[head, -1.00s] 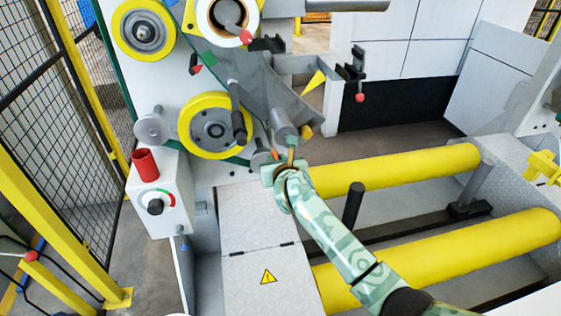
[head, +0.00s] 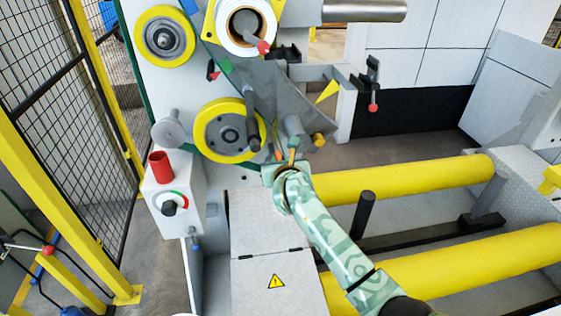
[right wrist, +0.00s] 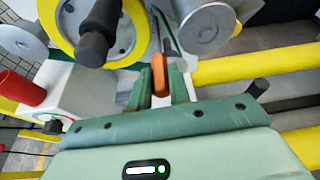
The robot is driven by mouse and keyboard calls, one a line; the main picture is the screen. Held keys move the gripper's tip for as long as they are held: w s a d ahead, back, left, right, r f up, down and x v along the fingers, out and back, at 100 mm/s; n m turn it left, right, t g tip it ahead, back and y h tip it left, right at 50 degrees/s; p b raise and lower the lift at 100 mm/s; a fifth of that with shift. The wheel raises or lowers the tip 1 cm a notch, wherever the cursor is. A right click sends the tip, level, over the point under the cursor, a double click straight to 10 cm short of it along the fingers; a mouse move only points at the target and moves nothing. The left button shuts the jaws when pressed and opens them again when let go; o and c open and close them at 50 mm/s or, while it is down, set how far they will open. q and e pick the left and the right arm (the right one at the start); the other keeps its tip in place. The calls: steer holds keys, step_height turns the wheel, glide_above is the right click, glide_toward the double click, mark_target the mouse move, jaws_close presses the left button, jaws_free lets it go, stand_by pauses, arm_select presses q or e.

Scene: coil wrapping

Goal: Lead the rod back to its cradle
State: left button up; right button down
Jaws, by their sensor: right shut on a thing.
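My right gripper (head: 286,164), on a green patterned arm, is in front of the machine's lower rollers. In the right wrist view its two green fingers (right wrist: 160,88) are closed around a short orange piece (right wrist: 159,74), which I take as the grip of the rod. In the head view the orange piece (head: 292,155) is small and stands up from the jaws; the rest of the rod is hard to make out. I cannot tell for sure which part is the cradle. My left gripper is not in view.
A yellow-rimmed roller (head: 228,131) and a grey roller (head: 297,132) are close beyond the gripper. A control box (head: 174,207) with a red cylinder (head: 160,165) stands at the left. Long yellow rollers (head: 410,180) lie to the right. A yellow fence post (head: 55,180) is far left.

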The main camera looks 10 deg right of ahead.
steer(key=shift+r+p, duration=2.4)
steer(key=shift+r, duration=0.7)
steer(key=shift+f, duration=0.1)
steer(key=d+r+p, duration=0.4)
steer(key=r+p, duration=0.1)
steer(key=r, duration=0.1)
steer(key=shift+d+p, duration=0.25)
steer(key=shift+p, duration=0.15)
steer(key=shift+r, duration=0.1)
